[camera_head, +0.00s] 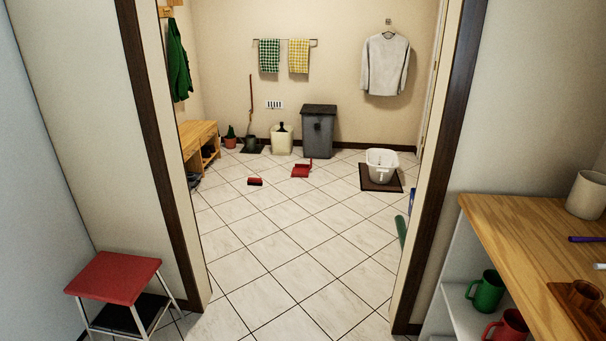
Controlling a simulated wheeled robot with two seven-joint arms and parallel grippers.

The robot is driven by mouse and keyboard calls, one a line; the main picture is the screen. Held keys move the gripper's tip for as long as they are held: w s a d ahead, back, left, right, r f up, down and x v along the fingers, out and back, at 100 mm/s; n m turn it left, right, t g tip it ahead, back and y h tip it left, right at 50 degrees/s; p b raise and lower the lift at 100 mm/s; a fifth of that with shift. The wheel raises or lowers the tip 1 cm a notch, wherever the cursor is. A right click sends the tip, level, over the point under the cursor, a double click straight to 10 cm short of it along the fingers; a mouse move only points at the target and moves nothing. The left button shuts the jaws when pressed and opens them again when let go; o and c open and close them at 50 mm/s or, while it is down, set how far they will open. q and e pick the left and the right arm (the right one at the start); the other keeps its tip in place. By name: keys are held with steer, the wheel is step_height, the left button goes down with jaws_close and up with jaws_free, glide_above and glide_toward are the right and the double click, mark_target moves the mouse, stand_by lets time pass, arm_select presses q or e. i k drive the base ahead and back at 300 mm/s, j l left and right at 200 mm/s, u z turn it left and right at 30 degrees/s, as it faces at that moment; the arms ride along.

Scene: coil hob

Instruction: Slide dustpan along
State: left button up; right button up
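A red dustpan (301,171) lies on the white tiled floor (290,238) in the room beyond the doorway, in front of a grey bin. Its short handle points up and back. A small red and dark brush-like item (255,182) lies on the floor to its left, apart from it. Neither of my grippers shows in the head view, so nothing is seen touching the dustpan.
A doorway with dark trim (159,150) frames the way in. A red-topped stool (114,273) stands at front left, a wooden counter (520,250) at right. A white basket (382,165) sits on a brown mat (381,187). A grey bin (318,135) stands behind. The middle floor is clear.

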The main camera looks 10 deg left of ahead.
mark_target(300, 169)
steer(key=i+u, duration=0.35)
steer(key=i, duration=4.15)
steer(key=i+j, duration=0.15)
steer(key=i, duration=2.1)
